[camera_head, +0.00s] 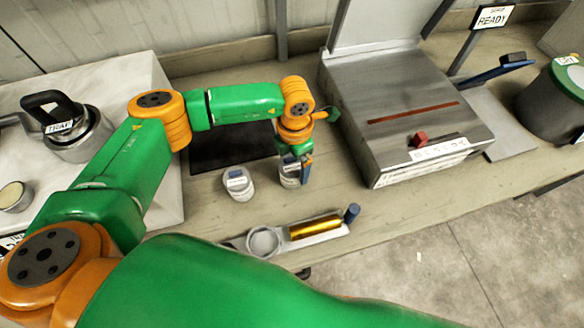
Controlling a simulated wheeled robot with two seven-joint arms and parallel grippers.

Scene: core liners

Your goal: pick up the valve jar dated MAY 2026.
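Two small pale jars stand on the bench in front of the dark mat. The left jar (238,184) stands free, with a blue-marked label on top. The right jar (289,181) is at my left gripper (297,170), which points down over it. A finger shows along the jar's right side, and the gripper hides part of the jar. I cannot tell whether the fingers touch the jar. The dates on both jars are too small to read. My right gripper is not in view.
A grey metal box (412,100) with a raised lid stands right of the gripper. A holder with a gold cylinder (315,227) lies at the bench's front edge. A dark mat (225,148) lies behind the jars. A metal pot (78,135) stands left, a green-lidded bin (552,105) far right.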

